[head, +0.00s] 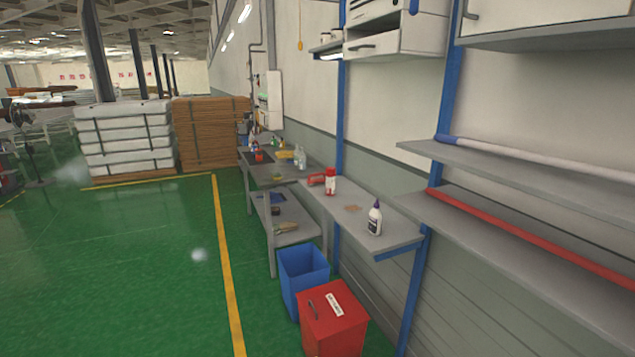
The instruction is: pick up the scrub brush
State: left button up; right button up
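I cannot clearly make out the scrub brush in the head view. A small flat tan item (352,208) lies on the near grey wall bench (345,227), left of a white bottle with a purple cap (375,218). A longer tan item (286,229) lies on the lower shelf of the farther grey workbench (297,237). Either is too small to identify. Neither of my grippers is in view.
A red and white bottle (330,182) stands on the near bench. Several small bottles and a yellow item stand on the farther bench. A blue bin (303,272) and a red box (333,320) stand on the floor before the benches. Green floor (120,270) at left is clear.

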aim_at(316, 181)
jog(key=u, duration=1.15)
jog(key=i+j, duration=0.1)
jog(key=j, duration=0.2)
jog(key=i+j, duration=0.1)
jog(key=j, duration=0.2)
jog(key=i+j, duration=0.1)
jog(key=j, duration=0.25)
jog(key=i+j+z, duration=0.1)
jog(key=i+j, duration=0.55)
jog(key=i+z, duration=0.15)
jog(key=i, duration=0.65)
jog(key=i+j+z, duration=0.2)
jog(key=i, duration=0.6)
